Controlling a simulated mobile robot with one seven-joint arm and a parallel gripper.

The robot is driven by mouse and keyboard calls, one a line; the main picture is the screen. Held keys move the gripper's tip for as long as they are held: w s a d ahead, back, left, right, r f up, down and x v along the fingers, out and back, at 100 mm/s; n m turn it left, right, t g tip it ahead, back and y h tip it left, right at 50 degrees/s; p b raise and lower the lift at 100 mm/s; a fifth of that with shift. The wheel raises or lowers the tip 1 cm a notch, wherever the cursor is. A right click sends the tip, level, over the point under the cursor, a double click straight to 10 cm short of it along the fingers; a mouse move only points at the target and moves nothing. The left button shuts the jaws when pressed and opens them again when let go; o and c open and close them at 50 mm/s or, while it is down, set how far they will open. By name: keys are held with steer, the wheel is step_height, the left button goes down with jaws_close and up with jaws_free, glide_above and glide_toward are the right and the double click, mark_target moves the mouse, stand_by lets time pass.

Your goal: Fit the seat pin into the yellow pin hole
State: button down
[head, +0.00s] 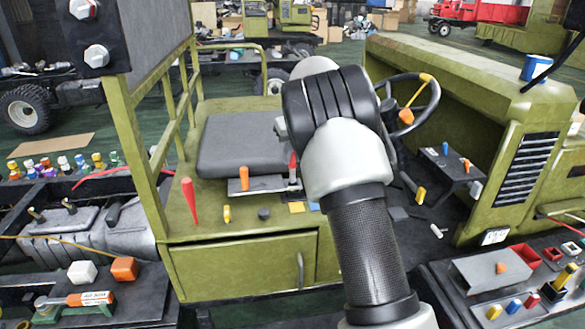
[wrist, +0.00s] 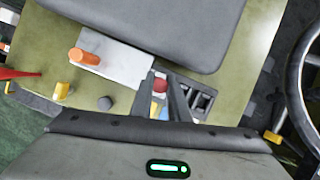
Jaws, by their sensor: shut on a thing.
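My gripper (wrist: 163,92) is shut on a red-topped pin (wrist: 160,84) beside the seat. The red tip also shows in the head view (head: 293,162), upright just left of my arm. The pin's lower end is hidden by the fingers. A yellow square (head: 297,208) lies on the green deck just in front of the gripper, with a blue square (head: 314,205) to its right. In the wrist view the fingers mostly cover these squares. I cannot make out a hole in the yellow one, nor whether the pin touches the deck.
An orange peg (head: 244,183) stands on a pale plate left of the gripper. A yellow peg (head: 227,213), a dark round knob (head: 264,213) and a red lever (head: 190,200) stand on the deck. The grey seat (head: 240,145) is behind; the steering wheel (head: 412,103) is to the right.

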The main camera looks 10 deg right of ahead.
mark_target(294, 161)
steer(key=shift+f, duration=1.8)
steer(key=shift+f, duration=0.2)
steer(key=c, duration=1.7)
jaws_free()
